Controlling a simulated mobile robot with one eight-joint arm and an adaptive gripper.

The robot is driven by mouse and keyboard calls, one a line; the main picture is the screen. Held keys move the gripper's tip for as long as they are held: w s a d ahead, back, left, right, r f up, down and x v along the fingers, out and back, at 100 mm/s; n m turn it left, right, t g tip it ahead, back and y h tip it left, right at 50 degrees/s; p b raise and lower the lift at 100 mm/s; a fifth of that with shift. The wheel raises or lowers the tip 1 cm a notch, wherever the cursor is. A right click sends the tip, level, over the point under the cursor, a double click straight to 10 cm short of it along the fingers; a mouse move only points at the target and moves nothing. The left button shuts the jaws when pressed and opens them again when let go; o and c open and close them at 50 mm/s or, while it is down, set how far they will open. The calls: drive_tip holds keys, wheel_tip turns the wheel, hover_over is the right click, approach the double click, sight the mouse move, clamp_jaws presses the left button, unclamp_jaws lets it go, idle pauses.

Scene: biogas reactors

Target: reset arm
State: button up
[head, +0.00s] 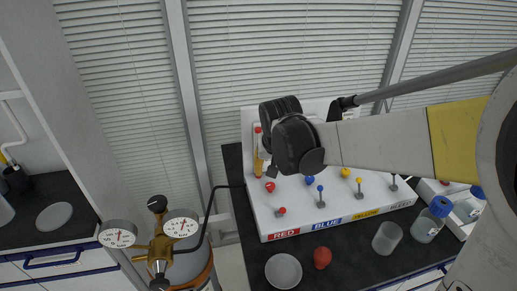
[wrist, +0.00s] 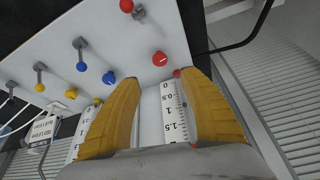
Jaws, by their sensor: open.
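My gripper (wrist: 161,80) shows in the wrist view as two yellow fingers, spread apart with nothing held between them. A white scale with black numbers (wrist: 173,112) shows in the gap; I cannot tell its distance from the fingers. In the head view my arm reaches in from the right, and its dark wrist joints hang in front of the white control panel (head: 335,216). The fingers are mostly hidden there. The panel carries red, blue and yellow knobs and small levers, with labels RED, BLUE and YELLOW along its front edge.
Left of the panel stands a brass valve (head: 160,248) with two round gauges and a black hose. On the dark counter before the panel are a white dish (head: 283,271), a red object (head: 322,257), a clear beaker (head: 387,238) and a blue-capped bottle (head: 430,219). Window blinds stand behind.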

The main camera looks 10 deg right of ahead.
drive_tip(key=s+r+n+t, duration=0.1)
drive_tip(key=s+r, duration=0.1)
drive_tip(key=s, duration=0.7)
drive_tip(key=s+r+n+t+y, duration=0.1)
drive_tip(key=s+r, duration=0.1)
drive_tip(key=s, duration=0.8)
drive_tip(key=shift+s+d+r+t, duration=0.15)
drive_tip(key=shift+d+r+t, duration=0.2)
drive_tip(key=shift+d+t, duration=0.1)
drive_tip(key=shift+d, duration=0.1)
